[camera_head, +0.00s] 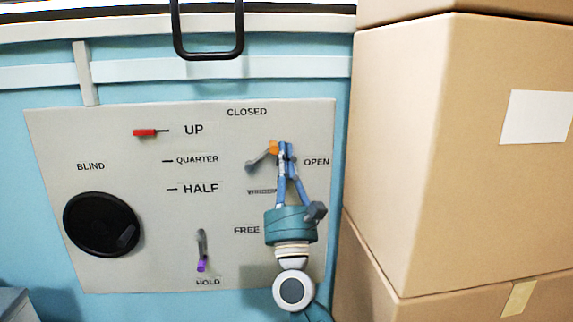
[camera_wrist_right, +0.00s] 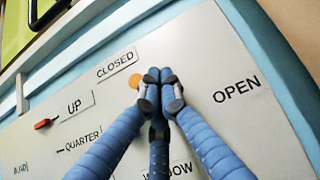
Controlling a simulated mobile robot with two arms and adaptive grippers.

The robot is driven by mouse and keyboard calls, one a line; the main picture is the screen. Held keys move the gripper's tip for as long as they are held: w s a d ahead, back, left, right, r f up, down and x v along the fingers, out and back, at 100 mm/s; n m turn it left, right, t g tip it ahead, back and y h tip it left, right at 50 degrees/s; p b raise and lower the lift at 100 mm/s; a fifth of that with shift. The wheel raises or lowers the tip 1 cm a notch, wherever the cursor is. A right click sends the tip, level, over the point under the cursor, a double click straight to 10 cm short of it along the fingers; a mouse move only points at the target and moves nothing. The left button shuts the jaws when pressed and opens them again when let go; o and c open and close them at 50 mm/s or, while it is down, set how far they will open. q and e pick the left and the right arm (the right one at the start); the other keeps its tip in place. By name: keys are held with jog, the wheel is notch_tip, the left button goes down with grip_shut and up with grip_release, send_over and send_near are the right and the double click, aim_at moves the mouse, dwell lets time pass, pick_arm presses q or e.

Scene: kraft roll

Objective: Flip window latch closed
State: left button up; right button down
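The window latch (camera_head: 261,158) is a short grey lever with an orange tip, on the grey panel (camera_head: 130,265). It points up and right, between the words CLOSED and OPEN. My right gripper (camera_head: 286,147) has its fingertips together just right of the orange tip. In the right wrist view the orange tip (camera_wrist_right: 134,81) shows left of the closed fingertips (camera_wrist_right: 160,76), outside them. The fingers look empty. I cannot tell if they touch the tip. The rest of the lever is hidden in the wrist view. My left gripper is not in view.
The panel also has a red slider (camera_head: 144,132) at UP, a black round knob (camera_head: 101,224) and a purple-tipped lever (camera_head: 201,252) near HOLD. A black handle (camera_head: 209,55) juts out above. Cardboard boxes (camera_head: 430,150) stand close on the right.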

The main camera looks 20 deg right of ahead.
jog(key=shift+a+r+n+y, duration=0.15)
jog(key=shift+r+n+y, duration=0.05)
jog(key=shift+n+y, duration=0.6)
dwell(0.6)
jog(key=v, duration=1.2)
jog(key=shift+w+f, duration=0.1)
jog(key=shift+f, duration=0.05)
